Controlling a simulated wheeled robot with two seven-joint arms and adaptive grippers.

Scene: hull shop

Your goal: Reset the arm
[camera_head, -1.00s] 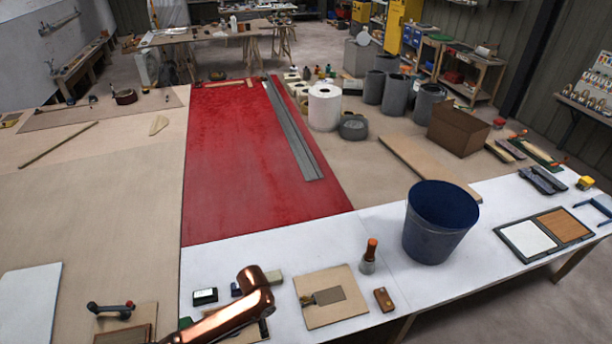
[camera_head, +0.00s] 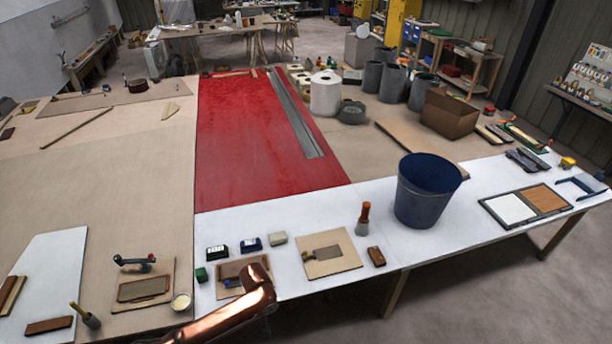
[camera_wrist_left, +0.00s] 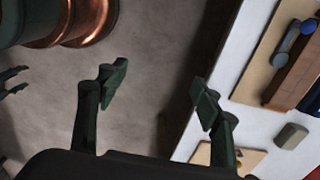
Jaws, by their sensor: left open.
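My left gripper (camera_wrist_left: 158,97) is open and empty in the left wrist view. Its two dark fingers are spread wide above the bare floor, beside the edge of the white table. In the head view a copper link of my arm (camera_head: 235,305) comes up from the bottom edge, in front of the near table edge; no gripper fingers show there. At the left edge of the wrist view, small dark finger-like shapes (camera_wrist_left: 14,82) may be my right gripper, but they are cut off.
The white table (camera_head: 330,277) bears a blue bucket (camera_head: 425,195), a beige board with a scraper (camera_head: 331,253), an orange-topped bottle (camera_head: 363,218) and small boxes. A red panel (camera_head: 245,140) lies behind. Grey floor (camera_head: 490,285) is free in front of the table at right.

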